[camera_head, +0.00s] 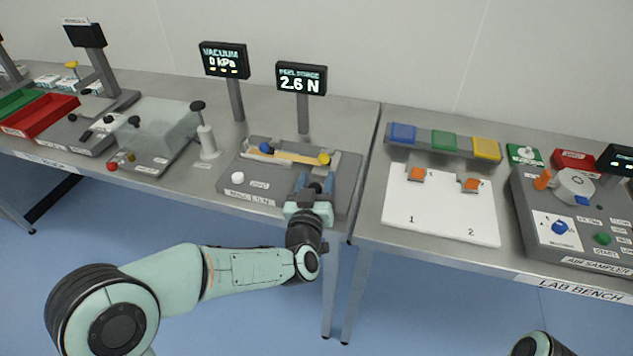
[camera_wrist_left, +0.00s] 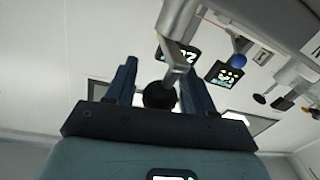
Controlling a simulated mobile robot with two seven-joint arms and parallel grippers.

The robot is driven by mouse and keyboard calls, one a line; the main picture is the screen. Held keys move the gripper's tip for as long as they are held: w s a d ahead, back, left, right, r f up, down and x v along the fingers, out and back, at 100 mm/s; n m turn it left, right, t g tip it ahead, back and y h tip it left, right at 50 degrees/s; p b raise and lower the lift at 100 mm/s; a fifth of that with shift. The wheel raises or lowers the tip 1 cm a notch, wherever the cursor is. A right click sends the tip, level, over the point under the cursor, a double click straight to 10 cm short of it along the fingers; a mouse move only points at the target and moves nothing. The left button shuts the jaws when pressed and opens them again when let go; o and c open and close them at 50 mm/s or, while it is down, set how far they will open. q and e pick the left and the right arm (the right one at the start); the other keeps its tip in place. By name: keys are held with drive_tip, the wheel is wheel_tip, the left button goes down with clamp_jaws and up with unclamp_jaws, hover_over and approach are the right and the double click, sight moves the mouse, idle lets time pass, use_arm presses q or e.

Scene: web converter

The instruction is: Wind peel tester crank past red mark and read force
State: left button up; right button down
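My left gripper (camera_head: 318,186) is at the front right of the tester. In the left wrist view, its two fingers stand close on both sides of the round black crank knob (camera_wrist_left: 159,96), with a metal crank arm (camera_wrist_left: 176,58) beyond it. The gripper hides much of the crank in the head view. I cannot make out the red mark.
A vacuum display (camera_head: 223,60) reading 0 kPa and a white post (camera_head: 207,143) stand left of the tester.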

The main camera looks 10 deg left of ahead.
use_arm(q)
drive_tip(key=c, duration=0.8)
